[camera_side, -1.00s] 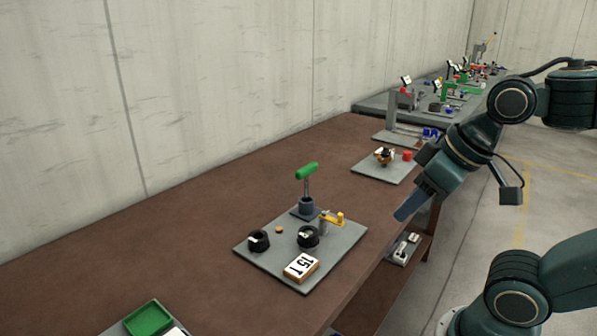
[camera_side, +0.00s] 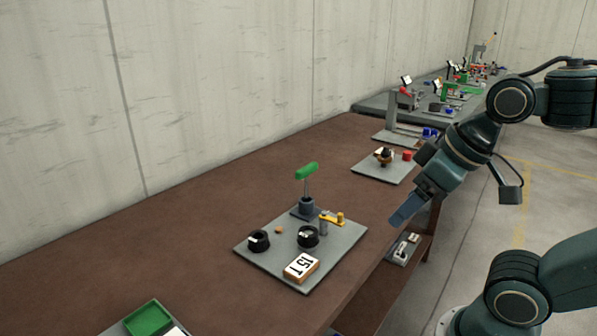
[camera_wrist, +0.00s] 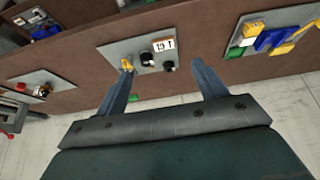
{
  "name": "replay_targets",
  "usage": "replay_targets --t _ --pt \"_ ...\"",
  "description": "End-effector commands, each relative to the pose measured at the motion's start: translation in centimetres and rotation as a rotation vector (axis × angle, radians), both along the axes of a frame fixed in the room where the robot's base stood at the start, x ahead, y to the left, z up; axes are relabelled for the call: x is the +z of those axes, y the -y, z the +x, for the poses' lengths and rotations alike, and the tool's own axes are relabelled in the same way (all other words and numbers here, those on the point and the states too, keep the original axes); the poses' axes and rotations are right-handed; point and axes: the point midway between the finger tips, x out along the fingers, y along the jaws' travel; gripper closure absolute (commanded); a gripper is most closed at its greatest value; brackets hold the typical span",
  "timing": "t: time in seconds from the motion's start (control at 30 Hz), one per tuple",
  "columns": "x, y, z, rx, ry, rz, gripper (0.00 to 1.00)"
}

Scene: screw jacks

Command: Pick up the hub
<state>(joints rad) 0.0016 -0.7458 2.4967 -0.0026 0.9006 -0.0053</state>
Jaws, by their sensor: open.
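Two black ring-shaped parts with white marks stand on a grey plate (camera_side: 268,262): a left one (camera_side: 259,241) and a right one (camera_side: 308,237). I cannot tell for certain which is the hub. The right one is beside the jack, which has a green handle (camera_side: 307,171) and a dark base (camera_side: 306,207). My gripper (camera_side: 398,218) is open and empty, in the air to the right of the plate and clear of it. In the wrist view, the black parts (camera_wrist: 147,59) lie beyond my spread fingers (camera_wrist: 161,68).
The plate also bears a 15T block (camera_side: 301,267), a yellow lever part (camera_side: 332,218) and a small orange piece (camera_side: 279,230). A second plate (camera_side: 372,168) with a red part is farther back. A green tray (camera_side: 148,318) is at the near left. The brown table (camera_side: 170,235) is clear between.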

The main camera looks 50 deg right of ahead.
Motion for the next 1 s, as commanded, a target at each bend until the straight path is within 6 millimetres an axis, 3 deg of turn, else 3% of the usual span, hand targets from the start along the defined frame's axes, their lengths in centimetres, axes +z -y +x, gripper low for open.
replay_targets --t 0.17,0.37,0.73,1.0 --pt "0.4 -0.1 0.9 0.044 -0.020 -0.016 0.29" --pt "1.1 -0.3 3.4 0.168 -0.067 -0.050 0.29" --pt "1.6 0.5 10.1 0.501 -0.157 -0.108 0.29" --pt "0.6 2.2 14.9 0.751 -0.197 -0.121 0.29"
